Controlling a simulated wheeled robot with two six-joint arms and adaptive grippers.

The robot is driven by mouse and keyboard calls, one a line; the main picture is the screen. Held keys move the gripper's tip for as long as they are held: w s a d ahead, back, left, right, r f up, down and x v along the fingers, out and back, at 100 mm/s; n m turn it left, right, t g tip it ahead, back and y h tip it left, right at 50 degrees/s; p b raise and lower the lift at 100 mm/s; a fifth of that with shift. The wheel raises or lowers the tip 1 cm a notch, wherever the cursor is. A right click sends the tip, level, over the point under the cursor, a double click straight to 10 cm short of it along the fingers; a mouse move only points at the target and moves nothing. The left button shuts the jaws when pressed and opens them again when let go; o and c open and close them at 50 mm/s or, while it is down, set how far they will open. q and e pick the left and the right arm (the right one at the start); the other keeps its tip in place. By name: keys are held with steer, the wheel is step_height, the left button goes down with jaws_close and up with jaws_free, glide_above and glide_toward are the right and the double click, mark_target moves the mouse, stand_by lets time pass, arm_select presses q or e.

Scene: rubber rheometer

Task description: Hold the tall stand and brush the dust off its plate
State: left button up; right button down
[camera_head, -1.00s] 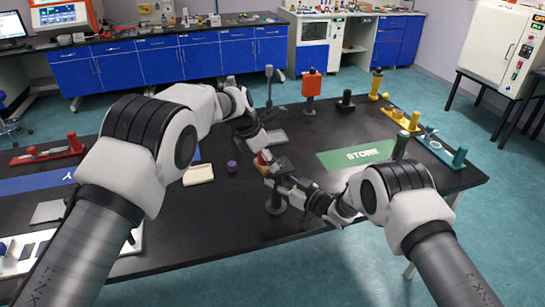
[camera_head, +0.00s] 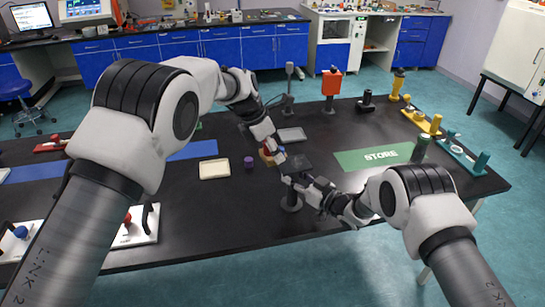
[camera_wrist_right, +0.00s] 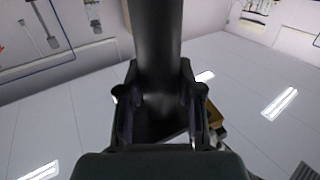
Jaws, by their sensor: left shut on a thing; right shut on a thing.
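The tall stand is dark, with a flat plate (camera_head: 296,163) on top and a round base (camera_head: 291,204) on the black table. My right gripper (camera_head: 296,181) is shut on the stand's post below the plate. In the right wrist view the dark post (camera_wrist_right: 157,60) runs between the fingers of my right gripper (camera_wrist_right: 160,100). My left gripper (camera_head: 277,146) is shut on a small brush (camera_head: 267,157) with tan and red parts, at the left edge of the plate. I cannot tell whether the brush touches the plate. Any dust is too small to see.
A green STORE mat (camera_head: 375,157) lies to the right. A purple jar (camera_head: 249,162) and a cream tray (camera_head: 214,169) stand to the left. A grey tray (camera_head: 291,135), an orange-topped stand (camera_head: 331,85) and a grey post stand (camera_head: 289,88) are behind.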

arm_select(q)
steer(key=shift+r, duration=1.35)
steer(key=shift+r, duration=1.5)
arm_select(e)
steer(key=c, duration=0.7)
jaws_free()
